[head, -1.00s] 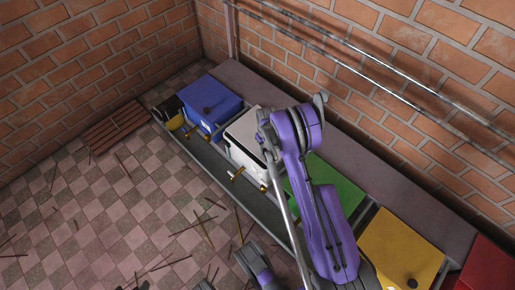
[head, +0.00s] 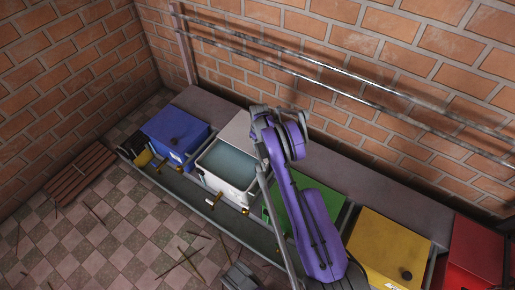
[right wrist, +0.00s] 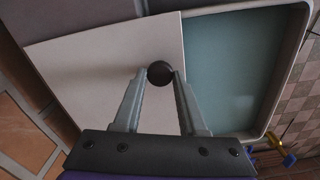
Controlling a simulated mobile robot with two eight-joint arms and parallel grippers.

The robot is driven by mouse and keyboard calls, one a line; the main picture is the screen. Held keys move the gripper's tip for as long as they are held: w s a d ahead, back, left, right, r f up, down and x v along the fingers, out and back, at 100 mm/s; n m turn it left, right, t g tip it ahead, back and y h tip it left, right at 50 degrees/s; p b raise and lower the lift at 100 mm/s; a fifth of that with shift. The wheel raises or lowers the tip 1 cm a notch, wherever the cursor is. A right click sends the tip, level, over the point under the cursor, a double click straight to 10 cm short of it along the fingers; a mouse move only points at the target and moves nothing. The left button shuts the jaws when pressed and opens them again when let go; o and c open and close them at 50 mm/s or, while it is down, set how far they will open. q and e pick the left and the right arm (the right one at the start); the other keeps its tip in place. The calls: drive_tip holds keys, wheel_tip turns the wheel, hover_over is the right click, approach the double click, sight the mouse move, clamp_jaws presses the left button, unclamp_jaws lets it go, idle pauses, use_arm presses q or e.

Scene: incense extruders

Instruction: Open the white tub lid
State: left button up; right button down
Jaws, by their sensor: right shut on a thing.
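The white tub (head: 209,177) stands in the row along the wall, its top largely uncovered and its grey-blue inside showing. Its pale lid (head: 236,128) is at the back of the tub, toward the wall, partly behind my right arm. In the right wrist view the flat lid (right wrist: 105,65) lies beside the opening of the tub (right wrist: 292,85). My right gripper (right wrist: 160,75) is shut on the lid's dark round knob (right wrist: 160,72), one finger on each side. In the head view my right arm hides the knob.
A blue tub (head: 175,132) stands left of the white one; green (head: 288,205), yellow (head: 387,245) and red (head: 475,250) tubs stand to the right. A brick wall with metal pipes (head: 330,80) runs behind. The tiled floor in front has scattered sticks.

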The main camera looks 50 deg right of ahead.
drive_tip(key=shift+c, duration=2.3)
unclamp_jaws()
wheel_tip(320, 180, up, 11)
drive_tip(key=p, duration=0.2)
drive_tip(key=shift+p, duration=0.4)
drive_tip(key=shift+a, duration=0.1)
